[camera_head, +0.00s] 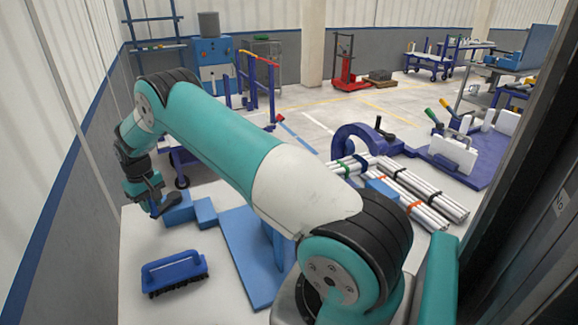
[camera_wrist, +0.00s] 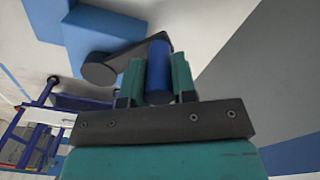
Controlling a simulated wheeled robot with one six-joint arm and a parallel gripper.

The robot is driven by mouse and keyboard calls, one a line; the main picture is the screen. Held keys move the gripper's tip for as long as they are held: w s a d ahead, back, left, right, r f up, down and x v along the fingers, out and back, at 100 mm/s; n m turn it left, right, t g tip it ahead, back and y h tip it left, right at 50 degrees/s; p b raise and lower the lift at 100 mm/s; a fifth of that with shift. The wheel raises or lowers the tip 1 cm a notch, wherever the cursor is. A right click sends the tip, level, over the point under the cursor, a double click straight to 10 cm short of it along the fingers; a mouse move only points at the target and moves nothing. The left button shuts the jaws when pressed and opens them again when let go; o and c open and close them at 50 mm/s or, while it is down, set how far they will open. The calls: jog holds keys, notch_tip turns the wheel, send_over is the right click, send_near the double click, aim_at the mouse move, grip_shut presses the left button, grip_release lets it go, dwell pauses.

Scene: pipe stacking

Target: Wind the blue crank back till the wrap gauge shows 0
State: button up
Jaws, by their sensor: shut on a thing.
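In the wrist view the blue crank handle (camera_wrist: 158,72) stands between the two teal fingers of my gripper (camera_wrist: 159,78), which are shut on it. A dark crank arm (camera_wrist: 125,62) runs from the handle to a round dark hub at the left. Blue blocks (camera_wrist: 95,40) lie beside the hub. In the head view my gripper (camera_head: 157,204) is at the left, beside the blue blocks (camera_head: 180,209) on the white table; the handle is hard to make out there. I cannot make out the wrap gauge in either view.
A blue brush (camera_head: 174,271) lies at the table's front left. A blue plate (camera_head: 245,255) lies right of it. Strapped pipe bundles (camera_head: 415,196) and a blue curved clamp (camera_head: 365,140) are farther right. A grey wall (camera_head: 60,215) stands close on the left.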

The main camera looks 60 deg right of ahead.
jog(key=shift+a, duration=0.2)
jog(key=w+b, duration=0.3)
jog(key=shift+w, duration=0.3)
jog(key=w+b, duration=0.1)
jog(key=w+d+b, duration=0.1)
jog(key=w+b, duration=0.1)
jog(key=shift+d, duration=0.25)
